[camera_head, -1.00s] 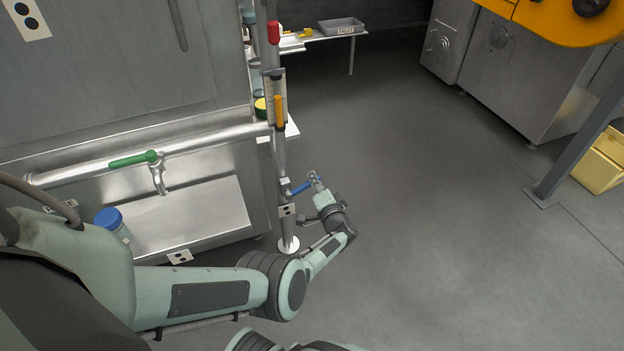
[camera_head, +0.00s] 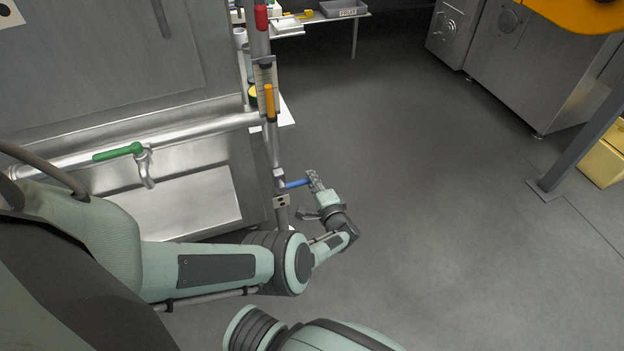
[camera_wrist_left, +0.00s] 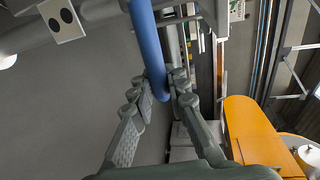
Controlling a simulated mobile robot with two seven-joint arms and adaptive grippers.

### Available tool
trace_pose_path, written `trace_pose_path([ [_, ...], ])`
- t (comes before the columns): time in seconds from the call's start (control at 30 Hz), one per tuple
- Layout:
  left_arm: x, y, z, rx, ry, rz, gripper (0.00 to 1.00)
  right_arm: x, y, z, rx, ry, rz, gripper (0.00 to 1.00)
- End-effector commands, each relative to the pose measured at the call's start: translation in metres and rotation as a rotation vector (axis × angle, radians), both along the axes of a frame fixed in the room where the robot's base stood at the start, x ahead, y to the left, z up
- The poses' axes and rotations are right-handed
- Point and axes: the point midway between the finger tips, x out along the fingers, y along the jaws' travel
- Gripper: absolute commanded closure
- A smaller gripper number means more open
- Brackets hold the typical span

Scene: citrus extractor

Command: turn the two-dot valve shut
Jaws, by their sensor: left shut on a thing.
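The two-dot plate (camera_head: 281,201) is on the vertical pipe (camera_head: 273,150), just below a valve with a blue handle (camera_head: 296,184). The handle sticks out sideways to the right of the pipe. My left gripper (camera_head: 312,181) is shut on the handle's outer end. In the left wrist view, the blue handle (camera_wrist_left: 148,45) runs down between the two fingers (camera_wrist_left: 160,95), and the two-dot plate (camera_wrist_left: 62,18) is at upper left. My right gripper is out of view.
An orange handle (camera_head: 269,100) and a red one (camera_head: 261,18) are higher on the same pipe. A green handle (camera_head: 118,152) is on the horizontal pipe over the steel sink (camera_head: 190,205). The floor (camera_head: 430,220) to the right is clear up to a grey post (camera_head: 580,140).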

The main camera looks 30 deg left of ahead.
Motion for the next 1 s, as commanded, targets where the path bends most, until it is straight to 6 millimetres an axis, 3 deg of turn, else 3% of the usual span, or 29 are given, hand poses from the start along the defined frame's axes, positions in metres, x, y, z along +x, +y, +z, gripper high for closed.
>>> trace_pose_path([
  [0.37, -0.005, -0.003, -0.006, -0.002, 0.016, -0.001, 1.0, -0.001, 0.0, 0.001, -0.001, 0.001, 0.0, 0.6],
  [0.4, -0.005, -0.003, -0.006, -0.002, 0.016, 0.0, 0.85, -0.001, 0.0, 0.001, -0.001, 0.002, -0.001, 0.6],
  [0.6, -0.003, -0.002, -0.004, 0.0, 0.012, 0.0, 0.63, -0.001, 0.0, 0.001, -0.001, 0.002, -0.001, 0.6],
  [1.0, -0.001, 0.0, 0.008, -0.032, -0.036, 0.0, 0.63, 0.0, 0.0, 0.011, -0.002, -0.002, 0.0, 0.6],
])
